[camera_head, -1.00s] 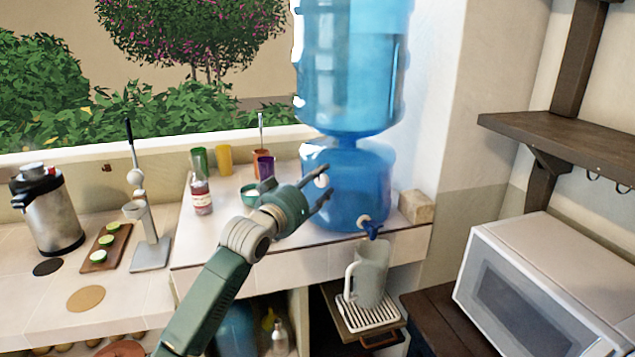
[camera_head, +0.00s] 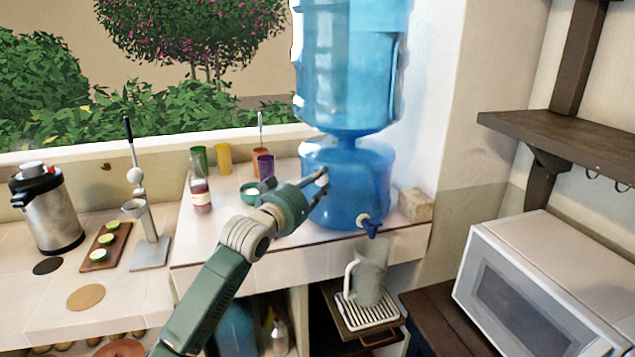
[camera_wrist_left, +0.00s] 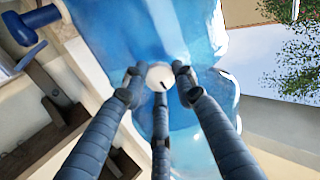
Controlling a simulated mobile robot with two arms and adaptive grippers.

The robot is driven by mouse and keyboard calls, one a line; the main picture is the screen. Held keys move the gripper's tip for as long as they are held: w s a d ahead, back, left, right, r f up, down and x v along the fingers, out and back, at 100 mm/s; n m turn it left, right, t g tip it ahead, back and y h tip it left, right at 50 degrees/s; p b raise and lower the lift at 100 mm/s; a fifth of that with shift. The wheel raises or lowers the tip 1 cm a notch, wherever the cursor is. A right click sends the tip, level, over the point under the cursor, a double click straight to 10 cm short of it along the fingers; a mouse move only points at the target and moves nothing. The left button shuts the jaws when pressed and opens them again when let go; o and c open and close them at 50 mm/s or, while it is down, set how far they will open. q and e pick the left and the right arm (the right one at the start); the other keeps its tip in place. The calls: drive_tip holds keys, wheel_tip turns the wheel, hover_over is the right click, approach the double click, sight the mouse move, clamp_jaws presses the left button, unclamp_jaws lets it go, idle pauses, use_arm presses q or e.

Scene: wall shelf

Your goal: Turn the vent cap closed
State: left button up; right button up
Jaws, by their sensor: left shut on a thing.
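The vent cap is a small white round knob (camera_wrist_left: 160,76) with a dark mark, on the side of the blue lower water container (camera_head: 350,190). In the left wrist view it sits between my fingertips. In the head view the cap (camera_head: 322,180) shows as a small white patch at the fingers. My left gripper (camera_wrist_left: 158,82) is shut on the cap, its fingers spread around the cap's rim; it also shows in the head view (camera_head: 320,183). My right gripper is not in view.
A blue tap (camera_head: 370,225) juts from the container's front, above a clear mug (camera_head: 370,275) on a drip tray. A microwave (camera_head: 545,285) is at the right.

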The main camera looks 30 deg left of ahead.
use_arm(q)
drive_tip(key=shift+a+r+m, duration=0.1)
drive_tip(key=shift+r+m, duration=0.2)
drive_tip(key=shift+r, duration=0.1)
drive_tip(key=shift+d+f+m+p, duration=0.1)
drive_tip(key=shift+m+p, duration=1.15)
drive_tip(key=shift+m, duration=3.55)
drive_tip(key=shift+d+f+m+p, duration=0.1)
drive_tip(key=shift+m+p, duration=1.15)
drive_tip(key=shift+m, duration=3.55)
drive_tip(key=shift+d+f, duration=0.1)
drive_tip(key=shift+f, duration=0.05)
drive_tip(key=o, duration=1)
drive_tip(key=shift+o, duration=0.9)
drive_tip(key=shift+d, duration=0.15)
